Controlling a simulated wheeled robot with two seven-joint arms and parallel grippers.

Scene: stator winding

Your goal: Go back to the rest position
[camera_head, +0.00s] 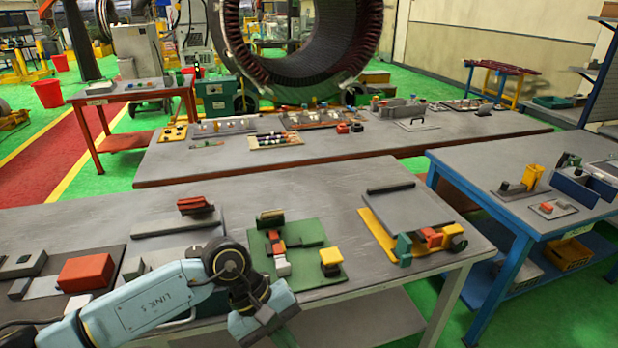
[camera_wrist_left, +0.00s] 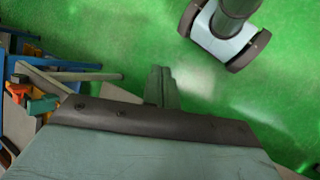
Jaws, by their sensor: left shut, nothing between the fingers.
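My left arm comes in from the left over the near grey workbench (camera_head: 330,218) in the head view. It bends at a dark joint and its wrist end points down at the bench's front edge; the fingers are hidden there. In the left wrist view the left gripper (camera_wrist_left: 161,88) shows as two grey-green fingers pressed together with nothing between them. They are out over the green floor (camera_wrist_left: 120,30), apart from any object. My right arm and gripper are in neither view.
On the near bench lie a green plate (camera_head: 312,243) with red and yellow parts, a yellow-edged grey plate (camera_head: 405,208) and a red block (camera_head: 86,272). A blue-framed table (camera_head: 470,185) stands to the right. Green floor lies in front of the bench.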

